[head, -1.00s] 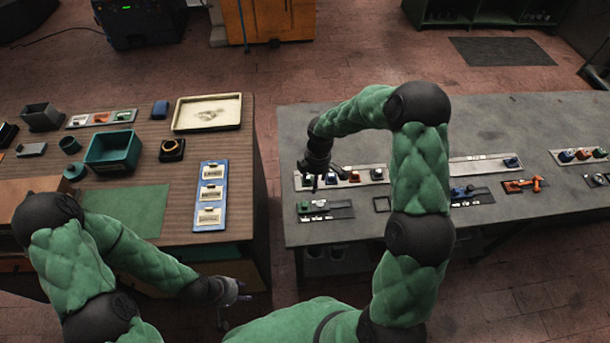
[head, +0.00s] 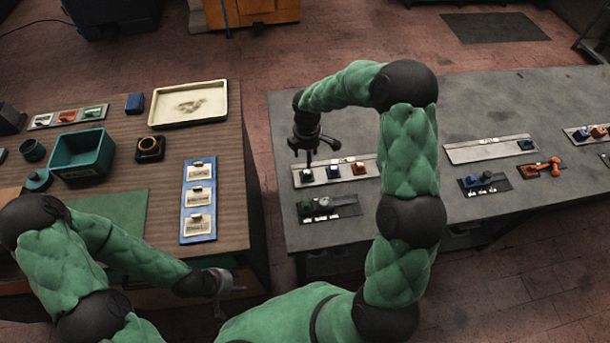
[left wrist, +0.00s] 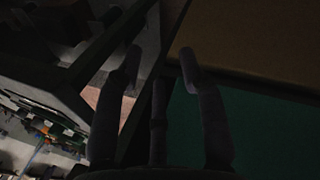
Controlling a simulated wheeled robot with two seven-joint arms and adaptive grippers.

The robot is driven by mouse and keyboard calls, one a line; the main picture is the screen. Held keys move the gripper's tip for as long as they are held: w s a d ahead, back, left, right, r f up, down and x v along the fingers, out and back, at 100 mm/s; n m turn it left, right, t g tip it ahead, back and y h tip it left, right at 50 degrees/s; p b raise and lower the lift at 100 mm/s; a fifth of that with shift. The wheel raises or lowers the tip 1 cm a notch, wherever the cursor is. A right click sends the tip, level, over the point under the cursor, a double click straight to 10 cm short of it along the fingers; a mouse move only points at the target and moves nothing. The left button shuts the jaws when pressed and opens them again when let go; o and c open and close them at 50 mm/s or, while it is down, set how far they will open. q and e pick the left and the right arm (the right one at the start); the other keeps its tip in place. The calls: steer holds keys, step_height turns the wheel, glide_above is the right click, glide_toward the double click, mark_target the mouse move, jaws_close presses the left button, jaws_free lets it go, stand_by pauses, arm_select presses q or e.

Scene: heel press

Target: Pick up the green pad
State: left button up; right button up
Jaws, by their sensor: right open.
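The green pad (head: 306,177) sits at the left end of a pale tray strip (head: 345,160) on the grey table to the right. My right gripper (head: 315,156) is open and empty over the left end of the strip, close above the green pad; I cannot tell the exact gap. My left gripper (head: 230,288) hangs low by the front edge of the wooden table.
A dark green fixture (head: 322,207) lies in front of the strip. A second strip (head: 489,148) and an orange tool (head: 541,167) are further right. The wooden table holds a teal bin (head: 82,156), a cream tray (head: 222,103) and a green mat (head: 130,208).

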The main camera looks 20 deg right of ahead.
glide_above(307, 172)
step_height(307, 172, down, 5)
steer(key=shift+r+b, duration=0.1)
steer(key=shift+b, duration=0.25)
step_height(307, 172, down, 6)
steer(key=shift+w+b, duration=0.1)
steer(key=shift+b, duration=0.45)
jaws_close()
